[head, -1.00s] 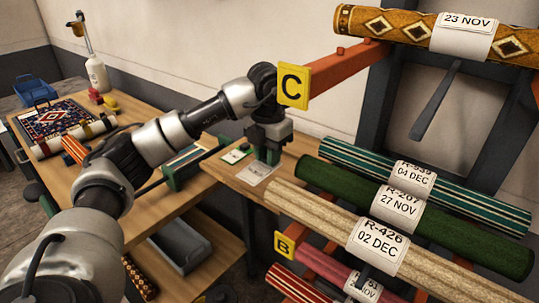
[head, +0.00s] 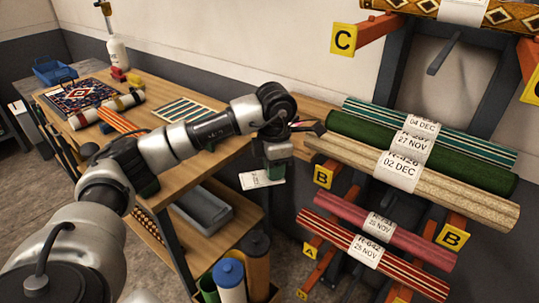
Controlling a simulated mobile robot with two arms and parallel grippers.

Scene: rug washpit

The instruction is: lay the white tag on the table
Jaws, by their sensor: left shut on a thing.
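The white tag (head: 261,179) has dark print on it and shows just below my left gripper (head: 273,172). The gripper points down and is shut on the tag, with its fingertips at the tag's upper right part. The wooden table (head: 228,150) lies to the left and behind; the tag shows in front of its right end, beyond the front edge. I cannot tell the tag's height against the tabletop. My right gripper is not in view.
A rack of rolled rugs (head: 430,165) stands close on the right. A striped rug piece (head: 180,108), a patterned rug (head: 85,96) and a blue basket (head: 55,72) are on the table. A grey bin (head: 200,210) sits on the lower shelf. Upright rolls (head: 229,278) stand below.

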